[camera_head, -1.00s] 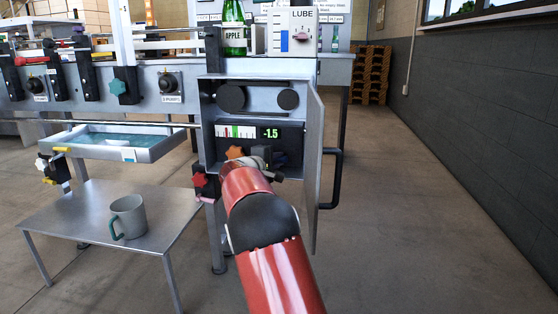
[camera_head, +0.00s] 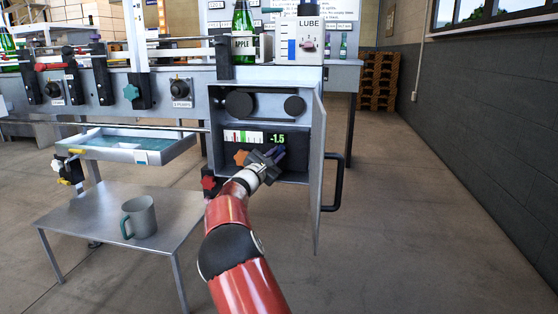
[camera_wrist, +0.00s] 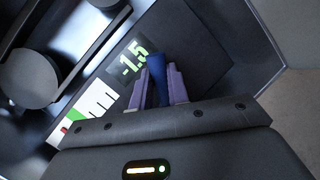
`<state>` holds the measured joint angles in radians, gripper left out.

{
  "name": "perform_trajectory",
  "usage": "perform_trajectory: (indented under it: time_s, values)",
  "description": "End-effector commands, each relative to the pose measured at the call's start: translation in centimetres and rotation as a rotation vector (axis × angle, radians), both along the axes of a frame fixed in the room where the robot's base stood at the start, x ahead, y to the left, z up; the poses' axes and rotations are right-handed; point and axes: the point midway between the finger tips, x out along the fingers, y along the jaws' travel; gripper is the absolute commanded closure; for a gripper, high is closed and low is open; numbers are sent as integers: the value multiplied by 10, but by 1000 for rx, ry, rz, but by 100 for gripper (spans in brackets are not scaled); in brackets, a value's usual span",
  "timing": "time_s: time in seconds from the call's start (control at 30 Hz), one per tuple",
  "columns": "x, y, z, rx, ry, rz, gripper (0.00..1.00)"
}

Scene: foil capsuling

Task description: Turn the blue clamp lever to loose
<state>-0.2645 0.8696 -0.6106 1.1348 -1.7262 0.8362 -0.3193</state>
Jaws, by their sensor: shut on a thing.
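The blue clamp lever (camera_wrist: 157,78) shows in the wrist view between the two purple-grey fingers of my gripper (camera_wrist: 159,86). The fingers are closed on it, one on each side. In the head view my gripper (camera_head: 277,154) reaches into the open cabinet, in front of the gauge panel and just right of an orange star knob (camera_head: 240,158). The lever's base is hidden behind the gripper, and I cannot read any loose or tight mark. The display (camera_head: 277,138) reads -1.5.
The cabinet door (camera_head: 318,170) stands open on the right with a black handle (camera_head: 334,182). A red knob (camera_head: 208,183) sits at the cabinet's lower left. A low metal table (camera_head: 90,215) with a mug (camera_head: 139,217) stands at left. The floor on the right is clear.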

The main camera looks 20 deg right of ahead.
Motion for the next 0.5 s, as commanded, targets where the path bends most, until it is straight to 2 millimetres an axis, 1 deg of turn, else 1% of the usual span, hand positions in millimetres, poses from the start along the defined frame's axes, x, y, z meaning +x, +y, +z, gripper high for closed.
perform_trajectory:
  time_s: [0.2,0.5]
  values:
    - [5,8,1,-158,108,1,100]
    - [9,14,3,-310,211,2,100]
